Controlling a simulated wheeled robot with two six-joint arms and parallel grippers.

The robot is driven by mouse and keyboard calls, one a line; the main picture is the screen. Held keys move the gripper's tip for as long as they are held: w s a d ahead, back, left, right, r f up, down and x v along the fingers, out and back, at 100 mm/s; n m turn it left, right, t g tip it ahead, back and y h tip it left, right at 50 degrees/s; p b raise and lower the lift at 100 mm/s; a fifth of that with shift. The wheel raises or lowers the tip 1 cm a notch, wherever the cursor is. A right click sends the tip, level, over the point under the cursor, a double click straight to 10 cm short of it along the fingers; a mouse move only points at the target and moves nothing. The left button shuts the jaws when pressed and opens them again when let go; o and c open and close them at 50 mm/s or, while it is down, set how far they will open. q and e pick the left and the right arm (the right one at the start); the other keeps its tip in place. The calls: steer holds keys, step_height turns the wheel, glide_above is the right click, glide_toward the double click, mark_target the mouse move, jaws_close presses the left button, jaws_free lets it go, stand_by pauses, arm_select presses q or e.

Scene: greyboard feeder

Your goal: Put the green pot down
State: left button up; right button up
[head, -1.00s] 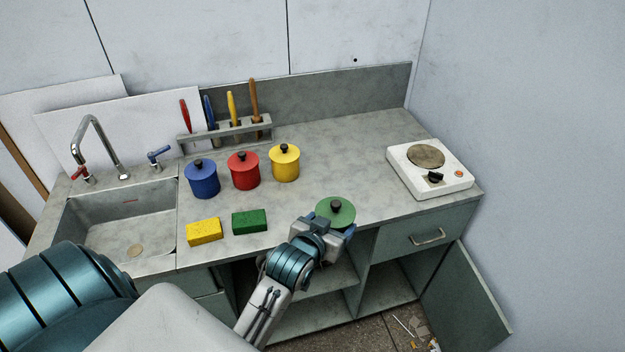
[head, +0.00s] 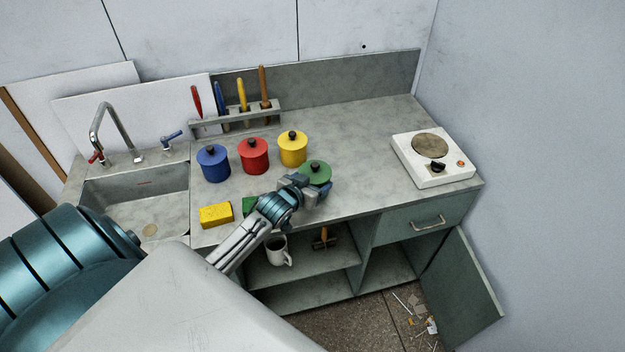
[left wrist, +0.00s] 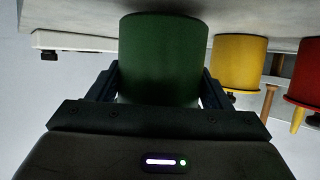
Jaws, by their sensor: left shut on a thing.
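The green pot (head: 316,171) with its dark knob is at the front middle of the counter. My left gripper (head: 312,187) is shut on it from the front. In the left wrist view the green pot (left wrist: 162,58) stands between the two fingers, and the picture is upside down. The gripper (left wrist: 160,88) hides the lower part of the pot in the head view. I cannot tell whether the pot's base touches the counter. My right gripper is not in view.
Blue (head: 212,164), red (head: 253,157) and yellow (head: 292,150) pots stand in a row to the left and behind. A yellow sponge (head: 215,215) and a partly hidden green sponge (head: 249,206) lie in front. A hotplate (head: 433,158) stands at right. Counter between is clear.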

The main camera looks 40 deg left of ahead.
arm_select(q)
steer(key=shift+f, duration=0.4)
steer(key=shift+f, duration=0.1)
steer(key=o, duration=1.2)
steer(key=shift+c, duration=0.2)
steer(key=shift+s, duration=0.35)
steer(key=b+v, duration=0.2)
steer(key=v, duration=0.9)
steer(key=shift+r, duration=0.25)
steer(key=shift+s, duration=0.1)
